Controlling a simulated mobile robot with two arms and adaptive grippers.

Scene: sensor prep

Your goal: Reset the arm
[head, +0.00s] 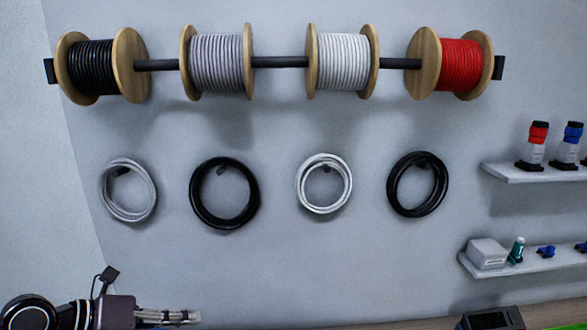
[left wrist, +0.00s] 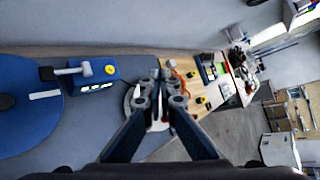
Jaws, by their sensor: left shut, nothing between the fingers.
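My left gripper (head: 190,317) shows at the bottom left of the head view, its fingers pointing right in front of the grey wall. The left wrist view shows the two dark fingers of this gripper (left wrist: 159,100) close together, with nothing held. The gripper is shut and empty, apart from every object in the head view. My right gripper shows in neither view.
Cable spools hang on a bar (head: 280,62) above several coiled cables (head: 225,222). Shelves (head: 530,175) with small connectors stand at right; a dark box (head: 492,319) sits below. The wrist view shows a blue device (left wrist: 95,72) and a cluttered workbench (left wrist: 183,120).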

